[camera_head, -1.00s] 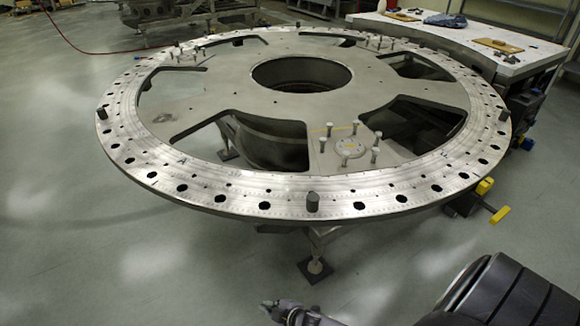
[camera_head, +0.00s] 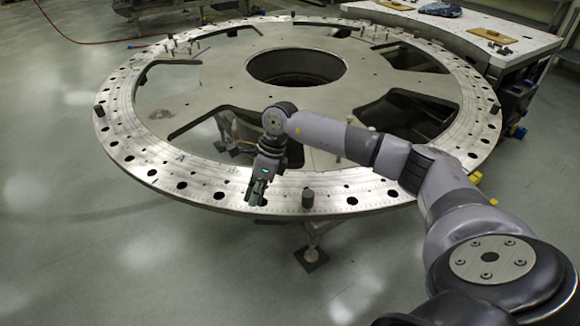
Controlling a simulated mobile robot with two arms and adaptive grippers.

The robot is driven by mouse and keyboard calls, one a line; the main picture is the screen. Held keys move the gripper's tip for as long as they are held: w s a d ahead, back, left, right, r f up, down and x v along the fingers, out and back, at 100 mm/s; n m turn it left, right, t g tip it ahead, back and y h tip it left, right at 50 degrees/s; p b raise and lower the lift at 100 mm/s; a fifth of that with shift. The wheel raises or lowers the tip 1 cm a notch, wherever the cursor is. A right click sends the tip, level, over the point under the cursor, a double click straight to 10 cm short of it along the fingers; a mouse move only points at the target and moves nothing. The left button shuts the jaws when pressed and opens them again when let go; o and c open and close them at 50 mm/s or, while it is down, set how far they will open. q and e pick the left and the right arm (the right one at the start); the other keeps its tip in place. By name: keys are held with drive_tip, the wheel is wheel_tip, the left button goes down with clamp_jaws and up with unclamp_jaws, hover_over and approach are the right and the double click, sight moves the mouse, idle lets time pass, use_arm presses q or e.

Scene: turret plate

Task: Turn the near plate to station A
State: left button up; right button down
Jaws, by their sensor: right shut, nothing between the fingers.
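The turret plate (camera_head: 215,108) is a large pale metal wheel with wide cutouts and a rim full of dark holes. Short dark pegs stand on its rim, one at the near edge (camera_head: 308,198) and one at the left (camera_head: 100,111). A small mark that looks like an A (camera_head: 180,157) is on the left front of the rim. My right gripper (camera_head: 256,196) points down at the near rim, left of the near peg and apart from it. It is shut and empty; I cannot tell whether it touches the rim. My left gripper is out of view.
A workbench (camera_head: 525,48) with cloth and small boards stands at the back right. A support foot (camera_head: 311,257) of the stand rests on the floor below the near rim. A red hose (camera_head: 75,41) lies at the back left. The floor at front left is clear.

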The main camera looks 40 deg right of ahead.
drive_tip(key=s+d+r+h, duration=0.1)
drive_tip(key=d+r+h, duration=0.3)
drive_tip(key=d, duration=0.6)
drive_tip(key=shift+s+d+g, duration=0.2)
drive_tip(key=shift+g, duration=0.2)
drive_tip(key=shift+f, duration=0.15)
